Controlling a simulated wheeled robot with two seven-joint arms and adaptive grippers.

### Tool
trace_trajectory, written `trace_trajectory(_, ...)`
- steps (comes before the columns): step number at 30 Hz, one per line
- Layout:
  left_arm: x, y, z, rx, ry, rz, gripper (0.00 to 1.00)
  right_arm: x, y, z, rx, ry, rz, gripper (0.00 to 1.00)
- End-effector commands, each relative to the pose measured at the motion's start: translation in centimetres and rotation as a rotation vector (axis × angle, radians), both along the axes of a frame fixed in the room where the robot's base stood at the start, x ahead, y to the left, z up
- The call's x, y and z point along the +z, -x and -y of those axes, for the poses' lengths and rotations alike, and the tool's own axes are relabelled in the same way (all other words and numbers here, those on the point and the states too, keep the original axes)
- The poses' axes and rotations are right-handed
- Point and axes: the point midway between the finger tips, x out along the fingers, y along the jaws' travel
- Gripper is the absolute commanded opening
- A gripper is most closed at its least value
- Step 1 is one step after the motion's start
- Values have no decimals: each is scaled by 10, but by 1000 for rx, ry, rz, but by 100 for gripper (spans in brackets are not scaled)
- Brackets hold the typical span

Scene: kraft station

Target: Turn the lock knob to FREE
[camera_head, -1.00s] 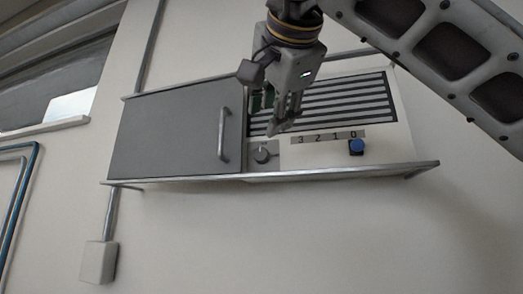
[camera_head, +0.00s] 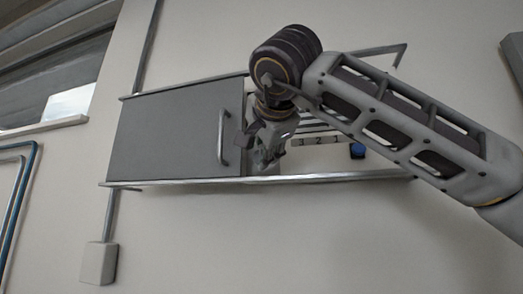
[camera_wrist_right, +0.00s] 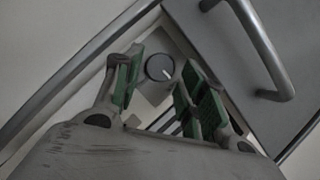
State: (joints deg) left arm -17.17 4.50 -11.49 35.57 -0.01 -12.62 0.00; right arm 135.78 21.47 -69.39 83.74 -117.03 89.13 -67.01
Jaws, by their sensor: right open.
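The lock knob (camera_wrist_right: 159,68) is a round dark grey dial with a pale pointer line, on a light plate in the right wrist view. In the head view my right gripper covers it. My right gripper (camera_head: 262,166) is in front of the lower panel, just right of the grey door. In the right wrist view its green-padded fingers (camera_wrist_right: 155,88) are open, one on each side of the knob as seen; I cannot tell whether they touch it. The FREE mark cannot be read. My left gripper is not in view.
The grey door (camera_head: 172,135) with its bar handle (camera_head: 222,137) is close left of my right gripper. A metal ledge (camera_head: 330,176) runs below the panel. A blue button (camera_head: 357,150) and number labels (camera_head: 319,140) are to the right.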

Motion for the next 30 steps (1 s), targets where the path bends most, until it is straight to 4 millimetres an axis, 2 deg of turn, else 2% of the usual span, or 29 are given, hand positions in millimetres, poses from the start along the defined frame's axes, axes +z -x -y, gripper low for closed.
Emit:
trace_trajectory(6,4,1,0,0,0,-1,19,-3,-16,-2,1,0,-1,41)
trace_trajectory(17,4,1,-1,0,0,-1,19,-4,-19,-2,0,0,0,41)
trace_trajectory(25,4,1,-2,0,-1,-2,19,-4,-19,-2,0,0,0,9)
trace_trajectory(30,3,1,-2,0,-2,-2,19,-5,-19,-2,0,-3,1,8)
